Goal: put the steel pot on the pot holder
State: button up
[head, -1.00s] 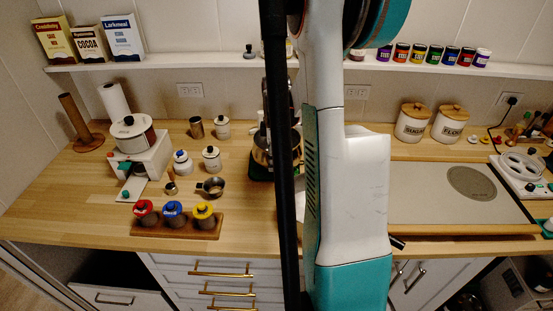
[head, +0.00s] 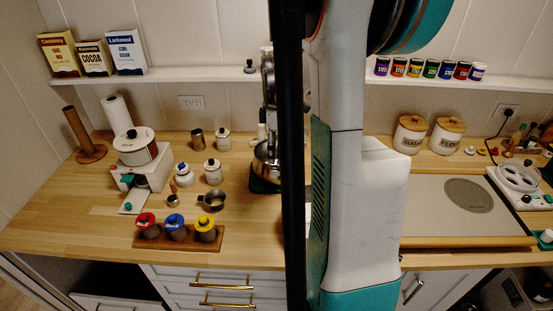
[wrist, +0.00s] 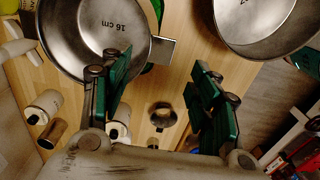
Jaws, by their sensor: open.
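A steel pot (wrist: 95,35) marked "16 cm" shows at the upper left of the wrist view, seen from above, with a short flat handle. A second steel pan (wrist: 268,22) shows at the upper right. A dark grey round pad (head: 468,196), perhaps the pot holder, lies on the pale board at right.
A small steel cup (head: 212,199), canisters (head: 213,172) and a wooden rack of jars (head: 178,237) stand at left. A hot plate (head: 519,178) is at far right. The pale board (head: 420,215) is mostly clear.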

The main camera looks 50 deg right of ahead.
jog(key=shift+r, duration=1.4)
jog(key=shift+w, duration=0.1)
